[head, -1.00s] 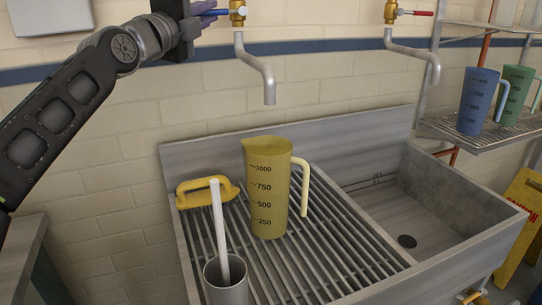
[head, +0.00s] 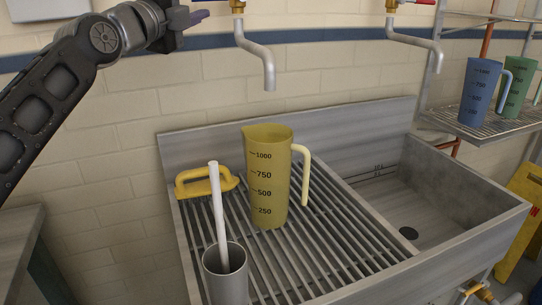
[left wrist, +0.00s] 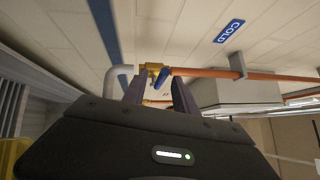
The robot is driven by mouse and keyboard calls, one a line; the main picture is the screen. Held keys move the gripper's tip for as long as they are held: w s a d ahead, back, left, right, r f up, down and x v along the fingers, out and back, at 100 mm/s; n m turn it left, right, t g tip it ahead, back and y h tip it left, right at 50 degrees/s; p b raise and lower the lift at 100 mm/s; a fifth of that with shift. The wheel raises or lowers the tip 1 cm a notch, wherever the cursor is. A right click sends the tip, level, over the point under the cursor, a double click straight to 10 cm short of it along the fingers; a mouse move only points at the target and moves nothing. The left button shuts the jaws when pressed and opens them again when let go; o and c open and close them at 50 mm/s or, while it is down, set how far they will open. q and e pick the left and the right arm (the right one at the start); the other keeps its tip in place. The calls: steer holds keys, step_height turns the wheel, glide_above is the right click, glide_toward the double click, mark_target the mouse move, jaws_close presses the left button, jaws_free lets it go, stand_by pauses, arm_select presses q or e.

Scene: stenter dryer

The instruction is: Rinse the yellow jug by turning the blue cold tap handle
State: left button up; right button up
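The yellow jug (head: 266,185) stands upright on the slatted drainboard, handle to the right. The bent grey cold spout (head: 268,65) ends above it, with no water visible. My left gripper (head: 200,17) is at the top left of the head view, just below and left of the brass cold valve (head: 237,5). In the left wrist view the blue cold tap handle (left wrist: 162,77) shows beyond and between the spread fingers of my left gripper (left wrist: 158,90), beside the brass valve. The fingers look apart from it and empty. My right gripper is out of view.
A yellow-handled brush (head: 207,184) and a grey cup (head: 226,280) with a white rod share the drainboard (head: 300,260). A second spout with a red handle (head: 425,2) hangs over the empty basin (head: 420,205). Blue and green jugs (head: 482,92) stand on the right shelf.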

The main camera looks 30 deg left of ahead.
arm_select(q)
steer(key=s, duration=0.1)
steer(key=s+b, duration=0.1)
steer(key=s, duration=0.1)
steer(key=s+b, duration=0.1)
steer(key=shift+s+d+f, duration=0.25)
steer(key=shift+s+f, duration=0.1)
steer(key=shift+s, duration=0.05)
steer(key=s+f+b, duration=0.1)
steer(key=s+b, duration=0.2)
steer(key=s, duration=0.4)
steer(key=shift+s+d+f+b, duration=0.15)
steer(key=shift+s+d+b, duration=0.15)
steer(key=shift+s+d, duration=0.1)
